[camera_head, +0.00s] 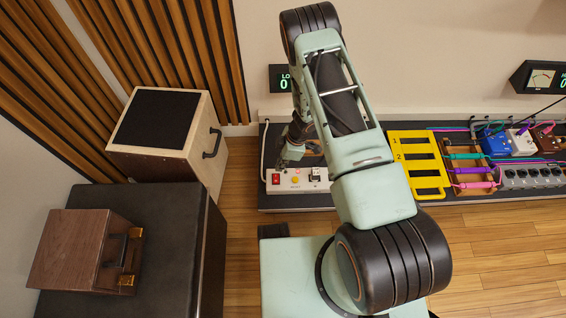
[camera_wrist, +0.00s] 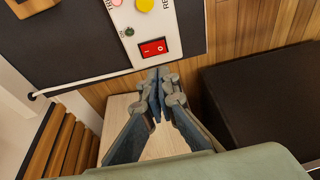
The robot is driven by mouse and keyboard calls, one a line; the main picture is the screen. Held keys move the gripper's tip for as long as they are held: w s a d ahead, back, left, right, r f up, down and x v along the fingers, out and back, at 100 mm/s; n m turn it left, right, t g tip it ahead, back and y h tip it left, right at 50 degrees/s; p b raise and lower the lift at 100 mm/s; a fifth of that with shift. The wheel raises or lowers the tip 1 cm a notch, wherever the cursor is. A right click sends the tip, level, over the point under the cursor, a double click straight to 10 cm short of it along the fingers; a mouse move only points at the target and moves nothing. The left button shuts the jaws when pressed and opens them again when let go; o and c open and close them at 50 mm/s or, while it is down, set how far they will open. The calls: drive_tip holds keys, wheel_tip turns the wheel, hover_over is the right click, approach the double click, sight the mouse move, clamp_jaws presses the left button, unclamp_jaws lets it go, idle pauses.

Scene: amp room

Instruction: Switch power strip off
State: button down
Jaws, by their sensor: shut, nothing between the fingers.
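The white power strip (camera_head: 286,188) lies on the dark board at the left end; its end also fills the top of the wrist view (camera_wrist: 140,47). Its red rocker switch (camera_head: 276,178) sits near that end. In the wrist view the switch (camera_wrist: 154,47) shows white I and O marks; I cannot tell which side is pressed. My gripper (camera_head: 283,160) is over the back of the strip's left end. In the wrist view my gripper (camera_wrist: 157,73) is shut and empty, its tips just below the switch in the picture. I cannot tell whether they touch the strip.
A yellow numbered rack (camera_head: 418,187) and several pedals, such as the blue one (camera_head: 495,146), stand to the right on the board. A wooden box with a black top (camera_head: 158,120) stands to the left. A brown case (camera_head: 75,250) sits on a black cabinet (camera_head: 185,215).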

sight(276, 181)
drive_tip(key=x, duration=0.2)
drive_tip(key=b+x, duration=0.1)
drive_tip(key=x, duration=0.2)
drive_tip(key=d+b+x, duration=0.1)
drive_tip(key=x, duration=0.1)
drive_tip(key=shift+s+f, duration=0.2)
drive_tip(key=shift+f, duration=0.4)
drive_tip(key=shift+s+f+b, duration=0.2)
drive_tip(key=shift+f+b, duration=0.2)
drive_tip(key=shift+b, duration=0.3)
drive_tip(key=shift+w, duration=0.15)
drive_tip(key=shift+w+r+b, duration=0.2)
drive_tip(key=shift+w+b, duration=0.15)
drive_tip(key=shift+w, duration=0.3)
drive_tip(key=shift+r, duration=0.1)
